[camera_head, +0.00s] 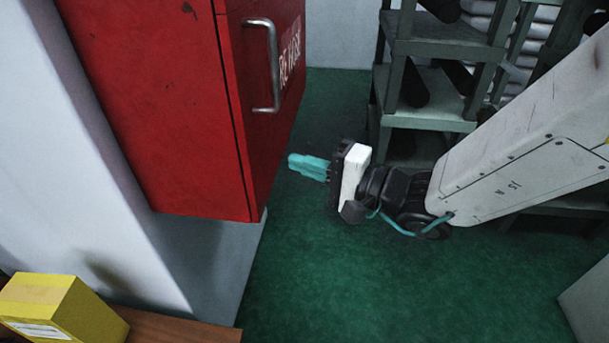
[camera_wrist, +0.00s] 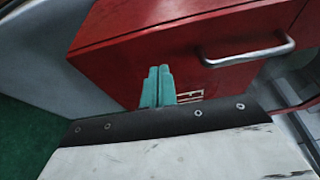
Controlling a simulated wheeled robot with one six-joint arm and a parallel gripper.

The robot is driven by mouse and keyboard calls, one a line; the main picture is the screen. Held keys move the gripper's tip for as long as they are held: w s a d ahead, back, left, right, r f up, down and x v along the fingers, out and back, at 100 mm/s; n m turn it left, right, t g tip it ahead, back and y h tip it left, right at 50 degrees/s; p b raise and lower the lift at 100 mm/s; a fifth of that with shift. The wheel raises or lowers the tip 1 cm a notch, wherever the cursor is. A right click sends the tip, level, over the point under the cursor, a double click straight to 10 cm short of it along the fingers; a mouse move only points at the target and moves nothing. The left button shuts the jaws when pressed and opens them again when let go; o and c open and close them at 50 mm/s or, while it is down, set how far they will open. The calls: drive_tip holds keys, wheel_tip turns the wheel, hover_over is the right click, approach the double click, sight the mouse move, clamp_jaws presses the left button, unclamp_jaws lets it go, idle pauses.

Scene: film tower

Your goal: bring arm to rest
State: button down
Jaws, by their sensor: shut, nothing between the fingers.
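My gripper (camera_head: 308,167) has teal fingers, shut together with nothing between them. In the head view it is over the green floor, just right of the red cabinet's lower part, pointing left toward it. In the wrist view the closed fingers (camera_wrist: 158,86) point at the red cabinet (camera_wrist: 130,50), with the metal handle to their right. My white arm comes in from the right of the head view. I cannot tell the exact gap between fingertips and cabinet.
The red cabinet (camera_head: 150,90) with a metal handle (camera_head: 272,65) is on the white wall at left. A grey shelf rack (camera_head: 440,45) with dark and white cylinders stands at the back right. A yellow box (camera_head: 60,305) sits on a brown surface at lower left. Green floor (camera_head: 400,290) is open in front.

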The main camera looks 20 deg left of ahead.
drive_tip(key=s, duration=0.1)
drive_tip(key=s+d, duration=0.1)
drive_tip(key=s, duration=0.1)
drive_tip(key=shift+f, duration=0.1)
drive_tip(key=shift+a, duration=0.1)
drive_tip(key=s+d+f+n+g+h, duration=0.25)
drive_tip(key=s+d+g+h, duration=0.35)
drive_tip(key=s+d+g, duration=0.4)
drive_tip(key=d+r+t+h, duration=0.2)
drive_tip(key=d+t+h, duration=0.1)
drive_tip(key=d, duration=0.8)
drive_tip(key=d+r+m+t+h, duration=0.1)
drive_tip(key=d+t+h, duration=0.2)
drive_tip(key=d, duration=0.8)
drive_tip(key=d+r+t+h, duration=0.2)
drive_tip(key=d+t+h, duration=0.2)
drive_tip(key=d, duration=0.7)
drive_tip(key=shift+w+d+r+h, duration=0.25)
drive_tip(key=shift+r+h, duration=0.1)
drive_tip(key=shift+h, duration=0.65)
